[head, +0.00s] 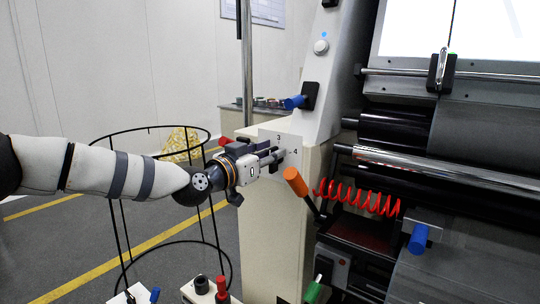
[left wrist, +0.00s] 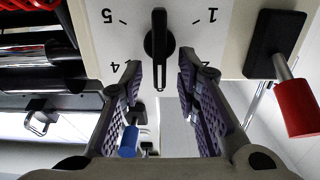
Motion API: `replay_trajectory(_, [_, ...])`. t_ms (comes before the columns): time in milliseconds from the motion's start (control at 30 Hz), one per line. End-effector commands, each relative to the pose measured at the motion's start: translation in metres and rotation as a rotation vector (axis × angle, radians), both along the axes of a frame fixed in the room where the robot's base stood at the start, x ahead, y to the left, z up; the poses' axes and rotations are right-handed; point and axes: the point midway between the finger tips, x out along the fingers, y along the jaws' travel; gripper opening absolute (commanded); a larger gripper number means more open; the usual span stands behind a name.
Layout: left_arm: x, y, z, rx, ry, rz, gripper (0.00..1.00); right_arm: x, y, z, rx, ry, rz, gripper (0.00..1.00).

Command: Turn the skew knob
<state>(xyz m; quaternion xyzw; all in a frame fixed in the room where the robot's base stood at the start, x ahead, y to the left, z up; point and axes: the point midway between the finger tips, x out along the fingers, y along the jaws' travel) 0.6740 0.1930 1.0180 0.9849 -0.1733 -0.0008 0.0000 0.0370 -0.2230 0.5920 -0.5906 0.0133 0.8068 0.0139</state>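The likely skew knob is a black pointer knob (left wrist: 158,36) on a white dial plate with printed numbers, in the left wrist view, where the numbers appear upside down. The plate (head: 292,141) also shows in the head view, on the cream machine side, with 3 and 4 readable; the knob there is hidden by my gripper. My left gripper (head: 278,159) is at the plate, pointing at it. In the left wrist view its two fingers (left wrist: 158,72) are spread apart, with the knob in line with the gap and no visible contact. My right gripper is not in view.
A red-ended lever (left wrist: 296,106) sits beside the dial. An orange-handled lever (head: 296,182) and red coiled hose (head: 358,198) are right of my gripper. A black wire basket frame (head: 120,232) stands below my left arm. Rollers (head: 430,172) fill the right side.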

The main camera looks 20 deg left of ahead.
Motion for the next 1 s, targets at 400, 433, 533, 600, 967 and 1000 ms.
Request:
replay_trajectory(400, [-0.0005,0.0002,0.0014,0.0,-0.001,0.0,0.0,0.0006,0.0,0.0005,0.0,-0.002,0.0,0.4])
replay_trajectory(433, [-0.0006,0.0002,0.0014,0.0,-0.001,0.0,0.0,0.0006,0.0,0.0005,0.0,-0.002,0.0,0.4])
replay_trajectory(533, [-0.0006,0.0002,0.0012,-0.001,-0.001,0.0,0.0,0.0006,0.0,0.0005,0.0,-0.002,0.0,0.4])
replay_trajectory(600, [-0.0005,0.0004,0.0009,-0.008,0.002,0.0,0.0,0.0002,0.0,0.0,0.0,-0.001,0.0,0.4])
replay_trajectory(967, [0.0015,0.0049,-0.0026,-0.176,0.065,0.001,0.0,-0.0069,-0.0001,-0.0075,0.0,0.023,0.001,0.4])
replay_trajectory(1000, [0.0017,0.0056,-0.0031,-0.209,0.077,0.001,0.0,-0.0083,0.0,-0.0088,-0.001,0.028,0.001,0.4])
